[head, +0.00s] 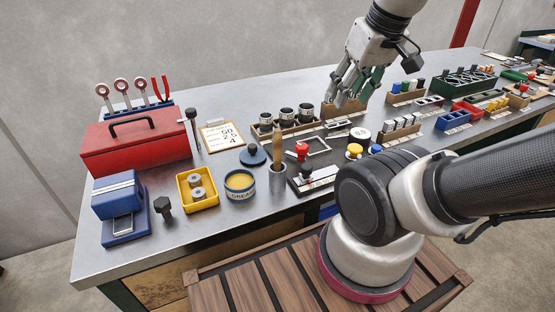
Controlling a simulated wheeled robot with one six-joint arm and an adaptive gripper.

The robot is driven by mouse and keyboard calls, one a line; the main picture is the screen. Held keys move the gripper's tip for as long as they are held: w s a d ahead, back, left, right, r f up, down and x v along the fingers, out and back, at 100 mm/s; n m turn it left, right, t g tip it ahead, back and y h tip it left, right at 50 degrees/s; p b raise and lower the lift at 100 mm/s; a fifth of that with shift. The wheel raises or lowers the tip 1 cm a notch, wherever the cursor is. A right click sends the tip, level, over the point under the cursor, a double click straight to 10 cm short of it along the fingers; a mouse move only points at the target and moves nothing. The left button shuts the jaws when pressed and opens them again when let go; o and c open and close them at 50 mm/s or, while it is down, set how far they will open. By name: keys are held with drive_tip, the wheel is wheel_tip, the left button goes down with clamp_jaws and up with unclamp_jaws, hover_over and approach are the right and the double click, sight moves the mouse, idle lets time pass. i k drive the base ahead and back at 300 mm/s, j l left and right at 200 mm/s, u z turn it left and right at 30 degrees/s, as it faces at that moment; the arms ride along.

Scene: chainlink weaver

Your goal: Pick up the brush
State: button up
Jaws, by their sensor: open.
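What looks like the brush (277,148) stands upright in a small grey metal cup (278,184) near the front middle of the bench. Only its wooden handle shows; its lower end is hidden in the cup. My gripper (350,94) is open, pointing down over the back of the bench, to the right of and behind the brush. It is over or close to a small wooden box (345,110); I cannot tell whether it touches it. It appears empty and well apart from the brush.
A tin of yellow grease (240,185) and its dark blue lid (254,156) stand left of the cup. A block with a red knob (302,151) is close on the right. A rack of dark-topped cylinders (286,129) is behind. A red toolbox (135,139) fills the back left.

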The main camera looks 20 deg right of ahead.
sight(276, 134)
drive_tip(key=k, duration=0.35)
drive_tip(key=k+z, duration=0.1)
drive_tip(key=z, duration=0.25)
drive_tip(key=k+z, duration=0.1)
drive_tip(key=z, duration=0.25)
drive_tip(key=k+z, duration=0.1)
drive_tip(key=z, duration=0.25)
drive_tip(key=k+j, duration=0.1)
drive_tip(key=j, duration=0.3)
drive_tip(key=k+j, duration=0.15)
drive_tip(key=j, duration=0.25)
drive_tip(key=k+j+z, duration=0.1)
drive_tip(key=j, duration=0.3)
drive_tip(key=k+j, duration=0.15)
drive_tip(key=j, duration=0.25)
drive_tip(key=k+j, duration=0.15)
drive_tip(key=j, duration=0.25)
